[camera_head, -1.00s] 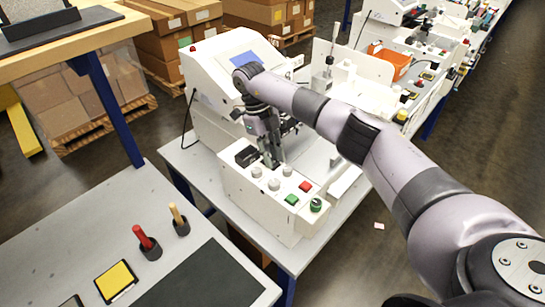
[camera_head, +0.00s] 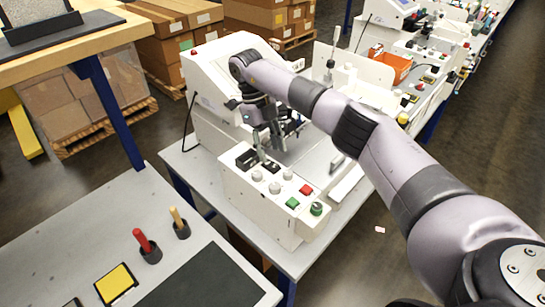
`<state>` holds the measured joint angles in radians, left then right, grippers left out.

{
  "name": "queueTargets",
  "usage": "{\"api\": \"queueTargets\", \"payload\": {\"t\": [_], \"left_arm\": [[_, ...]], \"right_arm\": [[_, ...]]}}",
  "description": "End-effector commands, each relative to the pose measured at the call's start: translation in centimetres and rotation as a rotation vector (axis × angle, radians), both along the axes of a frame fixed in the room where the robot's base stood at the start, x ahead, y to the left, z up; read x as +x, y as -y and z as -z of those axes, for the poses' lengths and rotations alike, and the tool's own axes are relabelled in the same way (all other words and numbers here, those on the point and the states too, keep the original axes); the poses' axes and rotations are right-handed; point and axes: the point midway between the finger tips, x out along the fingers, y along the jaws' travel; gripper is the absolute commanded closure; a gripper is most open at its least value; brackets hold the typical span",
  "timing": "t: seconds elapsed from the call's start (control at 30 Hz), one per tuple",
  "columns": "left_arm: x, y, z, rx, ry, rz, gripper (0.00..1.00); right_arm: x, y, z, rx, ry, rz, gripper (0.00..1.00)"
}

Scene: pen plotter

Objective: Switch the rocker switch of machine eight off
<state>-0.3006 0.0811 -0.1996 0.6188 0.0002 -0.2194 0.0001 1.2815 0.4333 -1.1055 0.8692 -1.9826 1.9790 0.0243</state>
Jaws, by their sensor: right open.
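The white machine (camera_head: 232,195) stands on a grey table, and no number on it is readable. Its front control box carries a black rocker switch (camera_head: 246,159) at the left end of the panel and another black part (camera_head: 270,167) just right of it. I cannot tell which way the rocker is tipped. My right gripper (camera_head: 267,150) is open and empty, fingers pointing down at the back edge of the panel. One fingertip is close to the black parts; I cannot tell whether it touches. My left gripper is out of view.
The panel also has grey knobs (camera_head: 275,187), a red button (camera_head: 306,189), a green button (camera_head: 293,203) and a green-ringed round knob (camera_head: 316,208). A near table (camera_head: 80,230) holds red and yellow handles. More machines line up at the upper right.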

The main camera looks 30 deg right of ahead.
Motion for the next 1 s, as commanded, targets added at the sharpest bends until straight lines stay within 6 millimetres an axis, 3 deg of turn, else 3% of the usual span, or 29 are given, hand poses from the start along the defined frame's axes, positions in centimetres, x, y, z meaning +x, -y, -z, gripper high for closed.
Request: {"api": "queueTargets", "payload": {"t": [0.2, 0.4, 1.0], "left_arm": [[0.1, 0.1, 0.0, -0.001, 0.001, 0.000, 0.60], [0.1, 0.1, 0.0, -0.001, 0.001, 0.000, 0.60], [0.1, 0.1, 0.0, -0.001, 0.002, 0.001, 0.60]], "right_arm": [[1.5, -0.6, -4.6, -0.002, 0.003, -0.001, 0.58], [2.3, -0.9, -7.0, -0.002, 0.001, -0.001, 0.58], [2.5, -0.9, -7.7, 0.000, -0.001, -0.001, 0.58]]}}
